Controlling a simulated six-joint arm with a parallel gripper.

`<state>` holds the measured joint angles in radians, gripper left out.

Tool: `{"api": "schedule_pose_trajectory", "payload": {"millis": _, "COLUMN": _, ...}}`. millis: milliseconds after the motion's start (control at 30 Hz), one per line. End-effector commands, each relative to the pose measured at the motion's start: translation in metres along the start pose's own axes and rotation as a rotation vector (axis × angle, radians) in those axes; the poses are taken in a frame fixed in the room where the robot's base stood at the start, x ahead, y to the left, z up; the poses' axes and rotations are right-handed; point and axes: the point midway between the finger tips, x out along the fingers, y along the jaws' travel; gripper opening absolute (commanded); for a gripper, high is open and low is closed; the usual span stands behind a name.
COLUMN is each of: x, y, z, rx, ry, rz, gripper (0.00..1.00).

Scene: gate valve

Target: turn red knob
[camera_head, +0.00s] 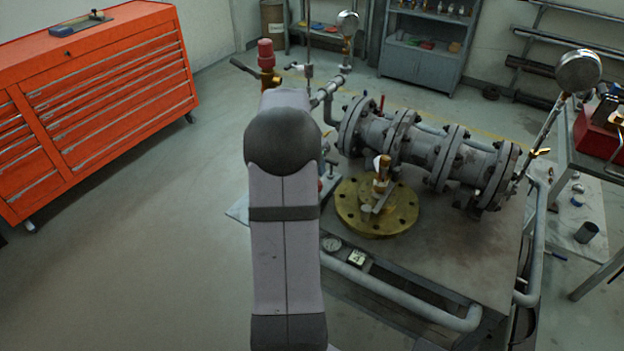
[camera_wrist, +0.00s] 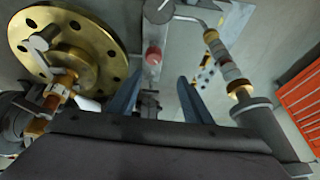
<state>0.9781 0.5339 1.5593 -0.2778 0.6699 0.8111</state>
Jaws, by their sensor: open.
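A round red knob (camera_wrist: 153,55) shows in the wrist view on a grey fitting, just beyond and between my fingertips. My gripper (camera_wrist: 158,92) is open, with its two blue-grey fingers apart. The knob looks clear of both fingers, and nothing is held. In the head view, a sliver of red (camera_head: 320,185) shows at my arm's right edge; I cannot tell if it is the same knob. A taller red cap (camera_head: 265,52) stands on a brass fitting behind my arm. My arm hides the gripper in the head view.
A brass flange (camera_head: 377,205) lies on the workbench (camera_head: 465,255), right of my arm. A grey flanged pipe (camera_head: 430,150) runs behind it. A gauge (camera_head: 578,72) rises at the right. A red tool cabinet (camera_head: 100,100) stands left, with open floor between.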

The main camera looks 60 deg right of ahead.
Motion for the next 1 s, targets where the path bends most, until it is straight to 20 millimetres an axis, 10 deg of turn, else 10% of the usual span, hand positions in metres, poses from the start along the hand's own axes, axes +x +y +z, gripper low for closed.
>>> {"api": "schedule_pose_trajectory", "payload": {"millis": 300, "x": -0.054, "y": -0.018, "z": -0.106, "rx": 0.235, "ry": 0.278, "rz": -0.341, "gripper": 0.45}}
{"api": "schedule_pose_trajectory", "payload": {"millis": 633, "x": -0.093, "y": -0.056, "z": -0.126, "rx": 0.402, "ry": 0.611, "rz": -0.565, "gripper": 0.45}}
{"api": "schedule_pose_trajectory", "payload": {"millis": 767, "x": -0.094, "y": -0.043, "z": -0.117, "rx": 0.474, "ry": 0.736, "rz": -0.529, "gripper": 0.45}}
{"api": "schedule_pose_trajectory", "payload": {"millis": 1000, "x": -0.028, "y": -0.010, "z": -0.011, "rx": 0.344, "ry": 0.825, "rz": -0.209, "gripper": 0.45}}
